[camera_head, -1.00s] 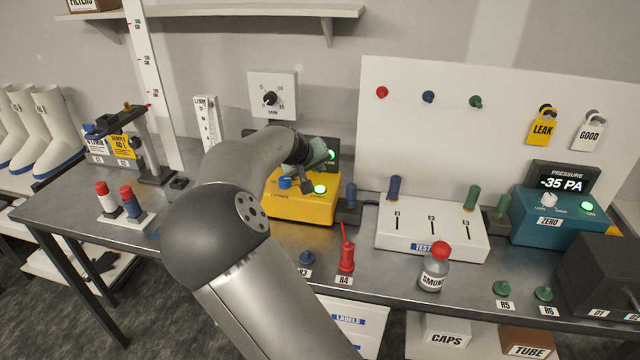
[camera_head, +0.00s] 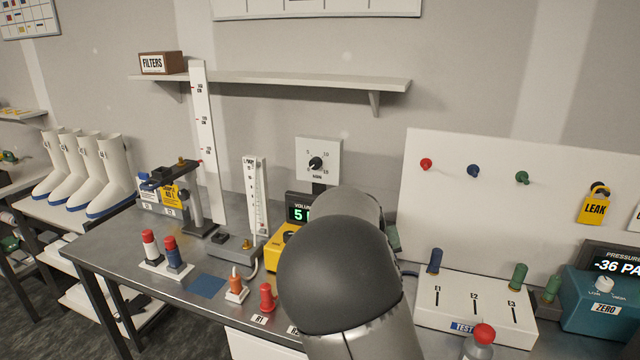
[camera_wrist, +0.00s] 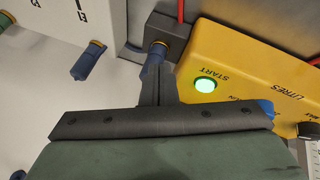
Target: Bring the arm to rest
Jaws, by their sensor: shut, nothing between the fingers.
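My arm (camera_head: 345,270) rises at the centre right of the head view and covers most of my gripper there; only a dark green bit of it may show behind the arm. In the wrist view my gripper (camera_wrist: 156,85) has its dark fingers together with nothing between them. The fingertips appear over or just in front of a blue plug (camera_wrist: 157,52) at a dark block (camera_wrist: 166,30); I cannot tell whether they touch it.
A yellow box (camera_wrist: 235,60) with a lit green START button (camera_wrist: 205,85) lies right of the fingers. The white test box (camera_head: 470,308) and teal pressure unit (camera_head: 600,300) stand right of my arm.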

